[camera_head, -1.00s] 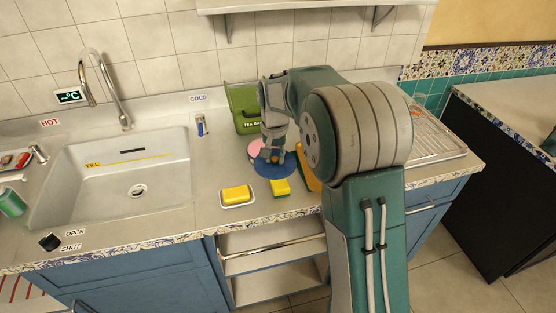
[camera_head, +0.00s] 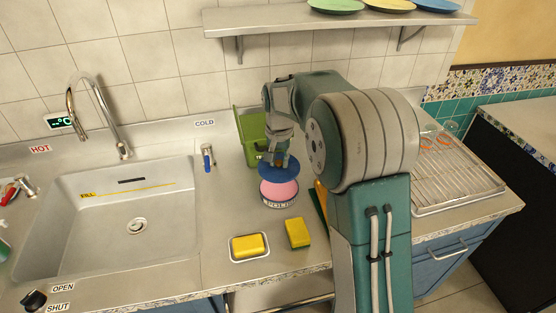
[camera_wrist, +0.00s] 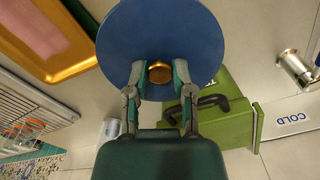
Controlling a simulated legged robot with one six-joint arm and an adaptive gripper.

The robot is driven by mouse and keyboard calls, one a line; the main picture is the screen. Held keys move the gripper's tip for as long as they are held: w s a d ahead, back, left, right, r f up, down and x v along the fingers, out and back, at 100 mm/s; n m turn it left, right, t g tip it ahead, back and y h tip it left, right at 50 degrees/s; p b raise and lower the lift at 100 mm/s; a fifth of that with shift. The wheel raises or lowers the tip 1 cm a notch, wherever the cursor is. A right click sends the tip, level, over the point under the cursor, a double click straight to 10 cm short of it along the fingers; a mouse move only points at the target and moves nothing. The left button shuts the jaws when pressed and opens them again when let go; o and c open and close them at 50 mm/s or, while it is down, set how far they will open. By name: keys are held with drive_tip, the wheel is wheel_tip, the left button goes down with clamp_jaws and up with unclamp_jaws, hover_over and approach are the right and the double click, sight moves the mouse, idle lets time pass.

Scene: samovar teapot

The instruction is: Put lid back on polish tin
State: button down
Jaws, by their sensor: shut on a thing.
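The lid (camera_head: 282,175) is a blue disc with a small gold knob. My gripper (camera_head: 280,159) is shut on the gold knob (camera_wrist: 160,73), and the lid (camera_wrist: 160,28) spreads out beyond my fingers in the wrist view. The polish tin (camera_head: 280,202) is a round, low tin with a pink top face and a partly readable label, standing on the counter. In the head view the lid shows just above and behind the tin's pink face and looks apart from it. The exact height gap is hard to tell. The tin is hidden in the wrist view.
A green tea box (camera_head: 252,145) stands close behind the lid. A yellow block on a white dish (camera_head: 264,254) and a yellow sponge (camera_head: 297,233) lie in front of the tin. The sink (camera_head: 60,237) is at left, the drying rack (camera_head: 455,175) at right.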

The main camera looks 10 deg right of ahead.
drive_tip(key=shift+f, duration=3.2)
drive_tip(key=shift+f, duration=0.1)
drive_tip(key=shift+c, duration=2)
unclamp_jaws()
drive_tip(key=o, duration=0.4)
